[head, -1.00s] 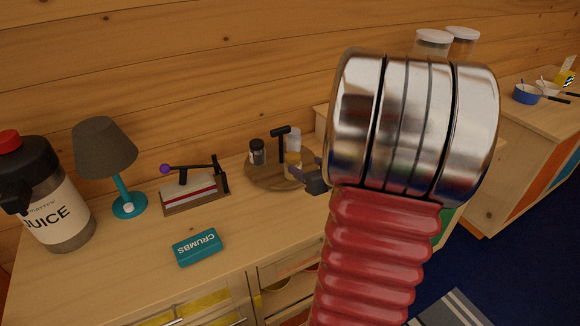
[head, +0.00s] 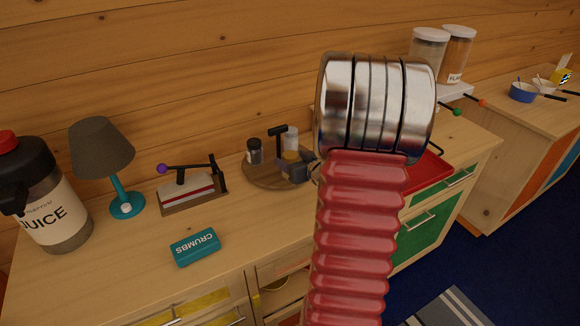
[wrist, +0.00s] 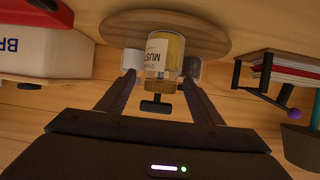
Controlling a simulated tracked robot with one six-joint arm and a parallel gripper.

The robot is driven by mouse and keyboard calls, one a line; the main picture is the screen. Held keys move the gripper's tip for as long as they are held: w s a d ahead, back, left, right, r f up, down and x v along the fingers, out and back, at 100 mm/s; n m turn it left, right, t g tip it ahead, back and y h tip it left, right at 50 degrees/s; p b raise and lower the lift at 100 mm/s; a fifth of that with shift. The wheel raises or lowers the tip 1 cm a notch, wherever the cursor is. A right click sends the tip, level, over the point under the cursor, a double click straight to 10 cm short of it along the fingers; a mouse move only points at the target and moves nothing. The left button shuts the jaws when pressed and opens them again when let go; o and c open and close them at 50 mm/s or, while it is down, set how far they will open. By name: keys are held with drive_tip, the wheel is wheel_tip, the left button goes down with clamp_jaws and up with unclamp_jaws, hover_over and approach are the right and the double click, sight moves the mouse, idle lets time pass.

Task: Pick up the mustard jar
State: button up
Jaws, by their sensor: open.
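The mustard jar (wrist: 166,54) is yellow with a white label and appears upside down in the wrist view. It stands on a round wooden tray (wrist: 213,35).
A black T-shaped handle (head: 278,131) rises from the tray, beside a dark-lidded jar (head: 254,151). A lever press (head: 190,189), a lamp (head: 104,150), a juice jug (head: 48,205) and a teal CRUMBS box (head: 195,247) stand left. A red tray (head: 428,173) lies right.

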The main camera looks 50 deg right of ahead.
drive_tip(key=shift+w, duration=0.2)
drive_tip(key=shift+x, duration=2.55)
drive_tip(key=shift+r, duration=0.1)
drive_tip(key=c, duration=1.3)
drive_tip(key=shift+o, duration=0.2)
